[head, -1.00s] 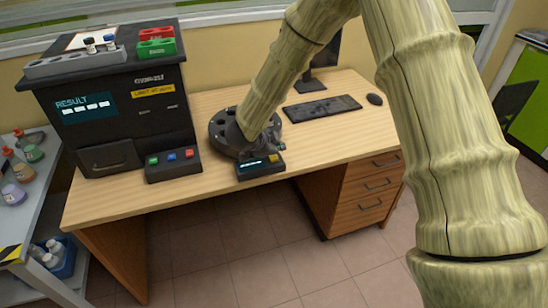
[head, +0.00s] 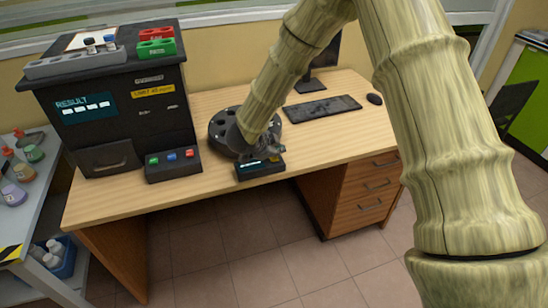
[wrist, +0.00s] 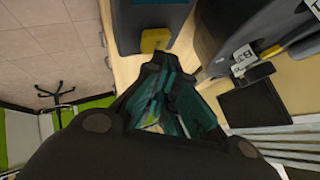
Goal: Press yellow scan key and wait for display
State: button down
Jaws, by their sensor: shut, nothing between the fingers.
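The small black scanner (head: 262,173) lies at the front edge of the wooden desk. Its lit display (head: 249,164) shows a line too small to read. The yellow scan key (head: 275,159) is at its right end, partly covered by my gripper (head: 268,148). In the wrist view the yellow key (wrist: 155,39) is just beyond the fingertips of my gripper (wrist: 163,60), on the dark body of the scanner (wrist: 133,22). My gripper is shut and empty. I cannot tell whether the fingertips touch the key.
A black analyser (head: 115,105) with a RESULT screen stands at the left of the desk, its button panel (head: 172,165) left of the scanner. A round carousel with holes (head: 220,122) is behind my gripper. A keyboard (head: 322,108) and mouse (head: 374,99) lie at the right.

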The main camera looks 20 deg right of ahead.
aim_at(276, 158)
jog(key=shift+f, duration=0.5)
dwell(0.8)
jog(key=shift+r+p, duration=0.85)
jog(key=shift+r, duration=0.1)
jog(key=shift+r+p, duration=2.15)
jog(key=shift+r, duration=0.4)
jog(key=shift+f, duration=0.1)
